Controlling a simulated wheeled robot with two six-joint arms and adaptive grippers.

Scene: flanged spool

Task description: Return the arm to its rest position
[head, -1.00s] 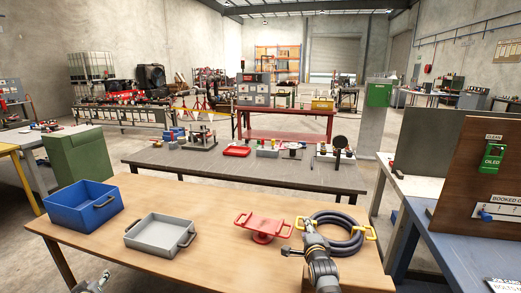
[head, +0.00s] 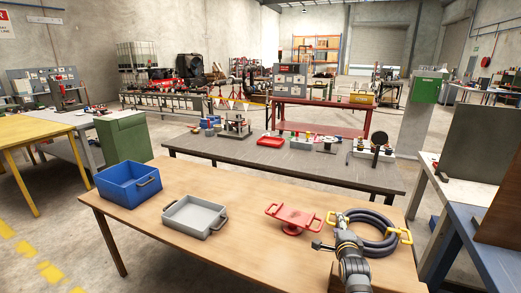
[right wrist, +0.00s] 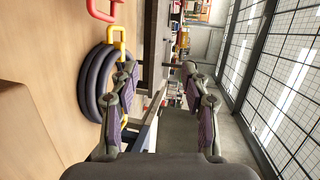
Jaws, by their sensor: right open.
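My right gripper (head: 342,228) is over the right front part of the wooden table, in front of the coiled dark hose (head: 386,246). In the right wrist view the right gripper (right wrist: 160,82) has its two fingers wide apart with nothing between them. The hose with yellow handles (right wrist: 88,85) lies beyond its left finger there. A red flanged spool (head: 294,218) with a handle stands on the table left of the gripper, apart from it.
The wooden table (head: 245,250) also holds a blue bin (head: 125,190) and a grey tray (head: 190,222) at the left. The table's middle front is bare. A dark grey bench (head: 300,165) with small parts stands behind. A blue-topped bench (head: 480,245) is at the right.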

